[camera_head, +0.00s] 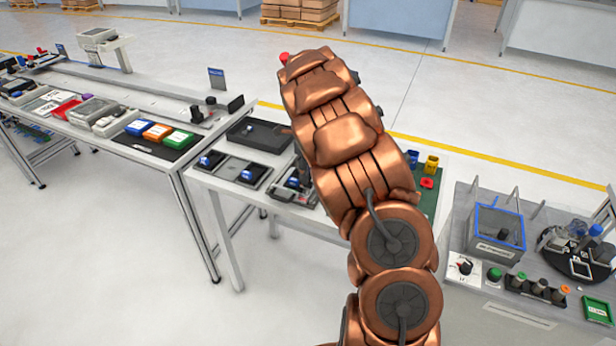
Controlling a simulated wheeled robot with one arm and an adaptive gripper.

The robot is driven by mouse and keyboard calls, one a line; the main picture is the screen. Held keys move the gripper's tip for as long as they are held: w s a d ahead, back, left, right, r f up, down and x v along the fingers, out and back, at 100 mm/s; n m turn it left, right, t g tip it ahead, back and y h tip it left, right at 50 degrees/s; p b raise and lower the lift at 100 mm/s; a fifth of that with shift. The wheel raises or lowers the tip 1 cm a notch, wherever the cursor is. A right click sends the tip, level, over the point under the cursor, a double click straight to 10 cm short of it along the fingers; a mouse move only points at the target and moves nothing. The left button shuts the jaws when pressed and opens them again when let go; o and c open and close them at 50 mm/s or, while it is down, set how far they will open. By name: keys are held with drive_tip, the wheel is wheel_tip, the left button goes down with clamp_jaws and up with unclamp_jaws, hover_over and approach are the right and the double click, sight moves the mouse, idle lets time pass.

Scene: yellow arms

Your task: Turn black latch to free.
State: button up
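I cannot pick out the black latch with certainty. A small dark piece (503,235) shows at the blue-rimmed clear box (483,225) on the right bench, and a black knob (465,266) sits on a white plate in front of that box. Either is too small to read as a latch or to tell its position. My copper-coloured arm rises from the bottom centre and covers much of the middle bench. My gripper is hidden behind the arm, so its fingers do not show.
The middle bench (228,178) holds a black tray (259,135), dark trays with blue items and yellow cups (431,163). The left bench carries blue, orange and green bins. The right bench (480,300) also has a green tray (597,309) and a round black fixture (578,262). Floor is clear at lower left.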

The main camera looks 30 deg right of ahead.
sight(306, 187)
drive_tip(key=shift+f+p, duration=0.45)
drive_tip(key=shift+f, duration=1.3)
drive_tip(key=shift+c, duration=0.4)
clamp_jaws()
